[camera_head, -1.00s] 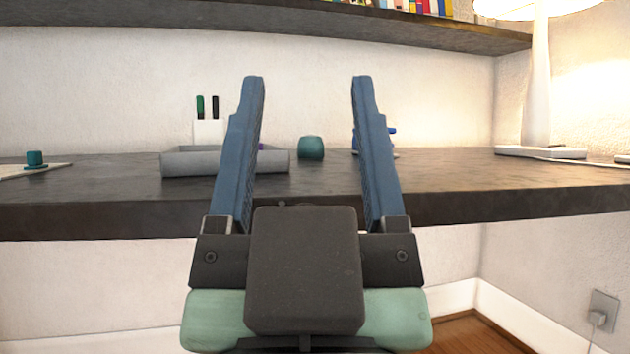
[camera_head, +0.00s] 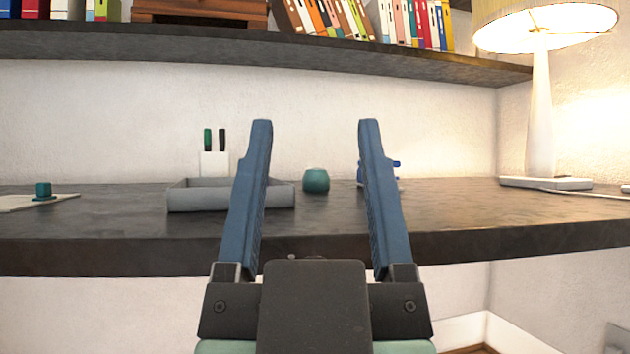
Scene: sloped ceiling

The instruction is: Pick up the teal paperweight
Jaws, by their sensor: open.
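A rounded teal object (camera_head: 316,181) sits on the dark desk, between my two blue fingers in the picture and beyond them. A smaller, blocky teal object (camera_head: 43,190) sits on a pale flat sheet (camera_head: 18,203) at the desk's far left. I cannot tell for certain which of the two is the paperweight. My gripper (camera_head: 315,124) is open and empty, its fingers pointing forward over the desk's front edge. It touches neither teal object.
A grey tray (camera_head: 200,199) stands left of the rounded object, partly behind my left finger. A white pen holder (camera_head: 214,166) stands behind it. A blue item (camera_head: 396,164) shows behind my right finger. A lamp (camera_head: 540,120) stands right. A bookshelf (camera_head: 300,52) hangs above.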

